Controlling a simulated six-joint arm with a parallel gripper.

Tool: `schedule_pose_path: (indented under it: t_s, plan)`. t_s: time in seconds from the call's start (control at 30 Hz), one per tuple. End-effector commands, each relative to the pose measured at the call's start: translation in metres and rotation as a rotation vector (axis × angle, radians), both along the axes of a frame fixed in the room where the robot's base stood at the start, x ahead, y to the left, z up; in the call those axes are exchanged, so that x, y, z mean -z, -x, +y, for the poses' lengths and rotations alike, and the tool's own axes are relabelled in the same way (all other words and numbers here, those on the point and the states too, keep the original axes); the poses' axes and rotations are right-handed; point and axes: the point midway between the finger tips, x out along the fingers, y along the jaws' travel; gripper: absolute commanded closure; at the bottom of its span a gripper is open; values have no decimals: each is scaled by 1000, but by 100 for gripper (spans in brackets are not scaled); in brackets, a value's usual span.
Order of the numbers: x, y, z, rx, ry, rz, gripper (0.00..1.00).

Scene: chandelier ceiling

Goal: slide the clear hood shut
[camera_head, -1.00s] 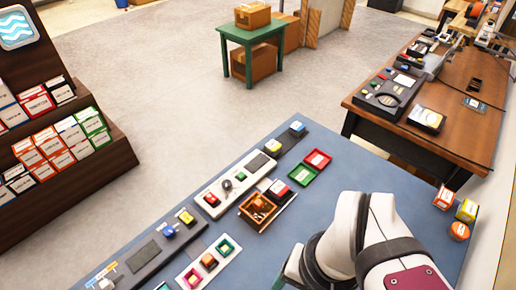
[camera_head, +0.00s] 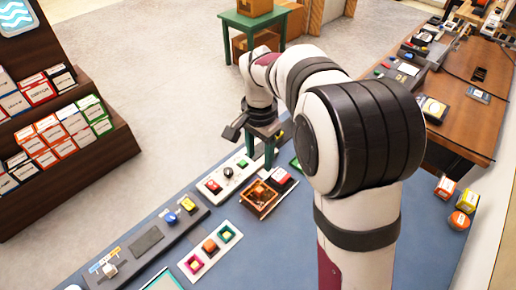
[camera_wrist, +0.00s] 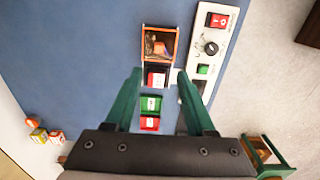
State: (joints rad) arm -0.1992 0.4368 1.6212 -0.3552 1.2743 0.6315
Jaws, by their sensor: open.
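An orange-framed box (camera_head: 261,197) stands on the blue table; in the wrist view this box (camera_wrist: 145,40) is at the top centre, with dark and brown contents. Its top looks open or see-through, and I cannot clearly make out a clear hood's outline or position. A red block (camera_head: 277,176) sits at the box's end; the red block (camera_wrist: 157,77) also shows in the wrist view. My gripper (camera_head: 261,153) hangs over the table's far part. In the wrist view my gripper (camera_wrist: 160,78) has its green fingers apart, with the red block seen between the tips. I see nothing held.
A white control panel (camera_wrist: 213,66) with a red switch, black knob and green button runs beside the box. A green tray (camera_wrist: 151,98) and a red tray (camera_wrist: 149,125) lie under the finger gap. Open table lies left in the wrist view.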

Motion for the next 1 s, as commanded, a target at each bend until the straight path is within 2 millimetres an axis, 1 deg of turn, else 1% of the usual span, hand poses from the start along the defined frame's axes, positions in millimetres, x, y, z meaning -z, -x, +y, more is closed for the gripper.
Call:
schedule_pose_path:
  t_s: [0.03,0.2,0.3,0.4,0.5,0.6,0.87,0.9,0.97,1.0]
  plan:
    - [14,1,-1,-1,2,6,45]
    - [66,2,-1,-1,1,7,45]
    - [94,2,-1,0,1,6,45]
    - [114,2,-1,0,1,5,45]
    - [127,1,-1,-1,1,2,45]
    - [133,1,-1,-1,0,1,45]
    - [135,1,-1,-1,-1,1,45]
    - [135,1,-1,-1,-1,1,47]
    - [135,1,-1,-1,-1,1,58]
    - [135,1,-1,-1,-1,1,65]
